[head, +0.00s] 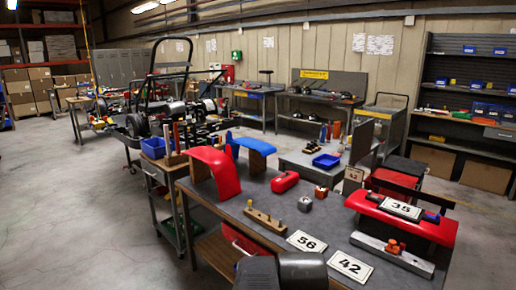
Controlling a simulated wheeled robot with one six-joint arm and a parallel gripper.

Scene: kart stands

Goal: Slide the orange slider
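The orange slider (393,246) is a small orange block on a light grey metal rail (412,262) at the right front of the dark worktable in the head view. The rail runs from left to lower right, and the slider sits near its middle. Dark rounded parts at the bottom edge look like my arm. My gripper's fingers do not show, so nothing is seen touching the slider.
A red bodywork piece (440,231) with a "35" plate stands just behind the rail. The "42" plate (350,267) and "56" plate (306,241) lie left of it. A wooden block with pegs (264,222) and a red curved cover (214,172) are farther left.

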